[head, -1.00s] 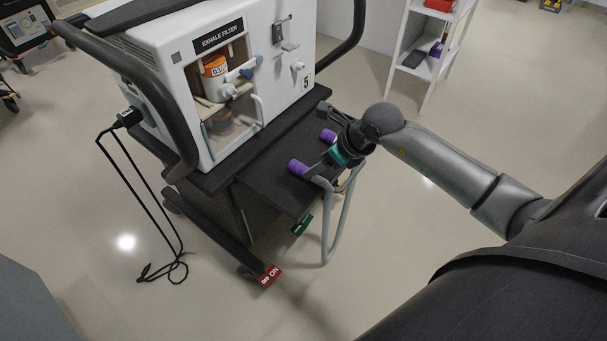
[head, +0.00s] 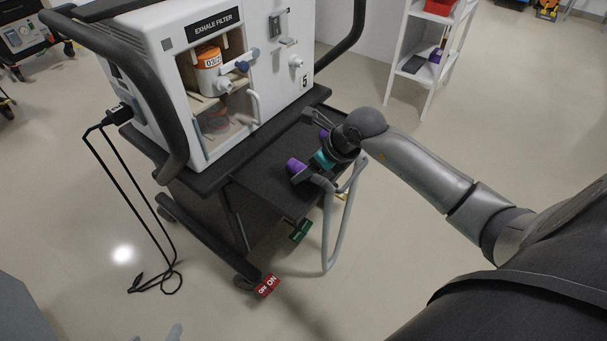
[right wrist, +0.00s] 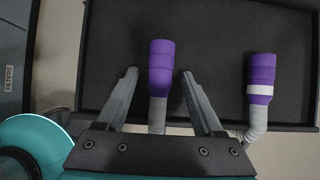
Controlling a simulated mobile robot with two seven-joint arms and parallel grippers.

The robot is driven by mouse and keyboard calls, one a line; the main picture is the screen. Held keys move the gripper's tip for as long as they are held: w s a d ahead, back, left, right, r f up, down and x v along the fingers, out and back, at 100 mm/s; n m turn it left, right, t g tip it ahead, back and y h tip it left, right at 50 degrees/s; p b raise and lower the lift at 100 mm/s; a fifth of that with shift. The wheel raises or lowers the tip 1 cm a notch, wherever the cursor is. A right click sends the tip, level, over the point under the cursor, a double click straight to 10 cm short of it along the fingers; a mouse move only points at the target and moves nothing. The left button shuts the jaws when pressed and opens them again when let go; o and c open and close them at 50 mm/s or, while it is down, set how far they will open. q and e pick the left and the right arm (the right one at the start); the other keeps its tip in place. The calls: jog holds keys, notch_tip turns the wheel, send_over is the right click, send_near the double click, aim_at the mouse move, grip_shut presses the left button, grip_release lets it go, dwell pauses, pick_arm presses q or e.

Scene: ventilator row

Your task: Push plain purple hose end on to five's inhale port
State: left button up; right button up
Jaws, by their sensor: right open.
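The plain purple hose end (right wrist: 160,68) lies on the black tray between the two fingers of my right gripper (right wrist: 158,75) in the right wrist view, with gaps on both sides. My right gripper also shows in the head view (head: 306,146), open over the tray. A second purple hose end with a white band (right wrist: 261,78) lies outside the right finger. Grey hoses run back from both. Ventilator five (head: 275,85) stands behind the tray; a small white port (head: 296,61), likely the inhale port, sits above its number. My left gripper is not clearly in view.
The black tray (right wrist: 215,25) is on the cart's front. A grey hose loop (head: 330,235) hangs over its edge. Black handles flank the ventilator, and a power cord (head: 105,180) hangs at left.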

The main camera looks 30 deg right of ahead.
jog(key=shift+w+f, duration=0.1)
jog(key=shift+f, duration=0.05)
dwell(0.6)
jog(key=shift+c, duration=0.4)
grip_shut()
dwell(0.9)
jog(key=shift+r, duration=0.2)
jog(key=shift+r+p, duration=1.4)
jog(key=shift+p, duration=0.15)
